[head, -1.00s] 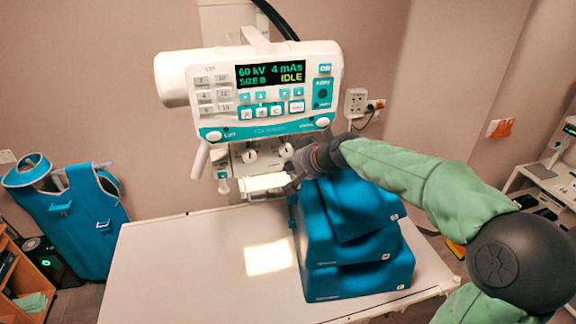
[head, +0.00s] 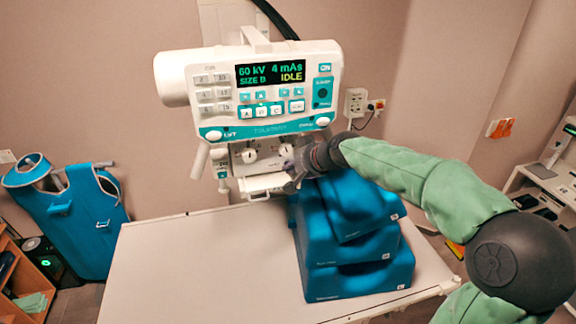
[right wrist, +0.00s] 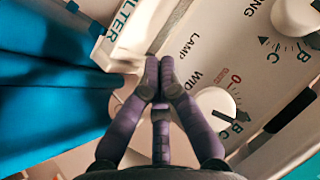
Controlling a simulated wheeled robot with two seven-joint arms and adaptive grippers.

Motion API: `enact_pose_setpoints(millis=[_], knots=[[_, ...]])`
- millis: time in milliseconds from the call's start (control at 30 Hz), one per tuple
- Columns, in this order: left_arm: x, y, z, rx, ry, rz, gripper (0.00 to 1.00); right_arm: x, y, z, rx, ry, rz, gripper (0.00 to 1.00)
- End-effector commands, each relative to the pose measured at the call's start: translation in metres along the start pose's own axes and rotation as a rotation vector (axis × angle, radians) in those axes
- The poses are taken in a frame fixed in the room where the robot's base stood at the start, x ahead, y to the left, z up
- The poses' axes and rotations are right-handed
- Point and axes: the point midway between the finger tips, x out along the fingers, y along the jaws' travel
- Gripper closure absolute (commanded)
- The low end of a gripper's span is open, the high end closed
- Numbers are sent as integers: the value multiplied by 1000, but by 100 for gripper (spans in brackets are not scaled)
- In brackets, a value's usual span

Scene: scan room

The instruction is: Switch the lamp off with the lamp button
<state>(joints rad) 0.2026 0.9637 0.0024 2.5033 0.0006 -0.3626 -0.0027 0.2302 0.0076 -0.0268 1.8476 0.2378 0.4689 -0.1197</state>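The x-ray head (head: 270,92) hangs over the table, its screen reading 60 kV, 4 mAs, SIZE B, IDLE. Below it is the white collimator box (head: 240,167) with round knobs. My right gripper (head: 293,172) is at the right part of the collimator front. In the right wrist view its fingertips (right wrist: 157,78) are together and empty, against or just off the panel by the LAMP label (right wrist: 187,45). The lamp button is not visible, probably covered by the fingers. No light patch shows on the table. My left gripper is out of view.
The white table (head: 200,260) is bare on its left. Blue foam blocks (head: 350,270) are stacked on it under my right forearm. A white filter slide (head: 262,184) sticks out below the collimator.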

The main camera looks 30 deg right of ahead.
Motion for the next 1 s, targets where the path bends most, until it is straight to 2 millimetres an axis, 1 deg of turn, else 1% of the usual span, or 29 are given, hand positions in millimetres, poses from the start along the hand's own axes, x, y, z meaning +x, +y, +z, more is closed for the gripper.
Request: enact_pose_setpoints(millis=[233,633,1000], knots=[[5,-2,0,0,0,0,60,-7,0,9,-1,0,0,100],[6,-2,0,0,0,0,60,-10,0,11,-1,0,0,100],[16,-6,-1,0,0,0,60,-32,0,34,-1,1,-1,100]])
